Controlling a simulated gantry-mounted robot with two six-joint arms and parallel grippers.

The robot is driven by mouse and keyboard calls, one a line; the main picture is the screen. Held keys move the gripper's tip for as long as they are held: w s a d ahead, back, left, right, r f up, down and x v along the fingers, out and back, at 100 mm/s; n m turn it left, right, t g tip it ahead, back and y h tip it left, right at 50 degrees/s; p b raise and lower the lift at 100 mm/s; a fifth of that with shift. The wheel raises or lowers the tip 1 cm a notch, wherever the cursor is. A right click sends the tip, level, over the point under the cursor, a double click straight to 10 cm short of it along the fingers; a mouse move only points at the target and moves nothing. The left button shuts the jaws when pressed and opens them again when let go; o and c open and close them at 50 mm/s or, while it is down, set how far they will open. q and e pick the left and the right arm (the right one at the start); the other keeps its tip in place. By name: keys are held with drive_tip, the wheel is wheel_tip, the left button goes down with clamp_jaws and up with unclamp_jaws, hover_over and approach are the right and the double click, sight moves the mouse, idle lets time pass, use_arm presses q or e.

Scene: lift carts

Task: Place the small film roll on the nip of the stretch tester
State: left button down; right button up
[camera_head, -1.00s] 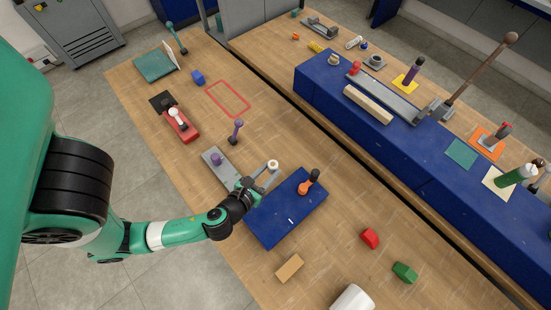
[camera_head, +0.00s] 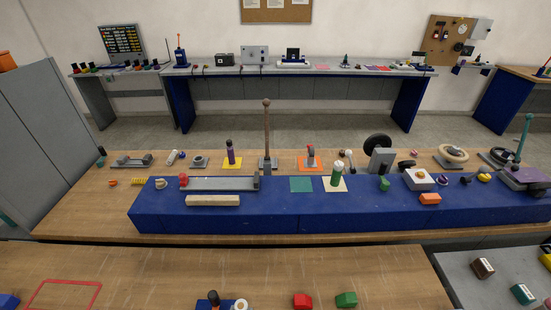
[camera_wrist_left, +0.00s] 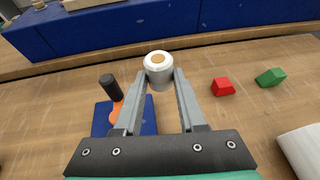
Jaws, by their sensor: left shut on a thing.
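The small film roll, white with a tan core, is between the fingertips of my left gripper (camera_wrist_left: 159,82) in the left wrist view, its end (camera_wrist_left: 158,58) facing up. My left gripper is shut on it. In the head view the roll (camera_head: 240,304) shows at the bottom edge, above the near table; my gripper itself is below that view. I cannot tell for sure which device is the stretch tester; a long grey rail (camera_head: 220,184) with a red knob lies on the blue raised block. My right gripper is not in view.
The blue block (camera_head: 340,215) stands on the far table, with a wooden bar (camera_head: 213,201) at its front. A tall lever (camera_head: 267,135) rises behind the rail. A red block (camera_head: 303,301) and a green block (camera_head: 346,299) lie on the near table. A gap separates the tables.

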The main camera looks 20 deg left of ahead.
use_arm(q)
drive_tip(key=w+d+m+h, duration=0.3)
drive_tip(key=d+h, duration=0.1)
drive_tip(key=d, duration=0.7)
drive_tip(key=shift+w+f+m+t, duration=0.3)
drive_tip(key=shift+f+m, duration=0.1)
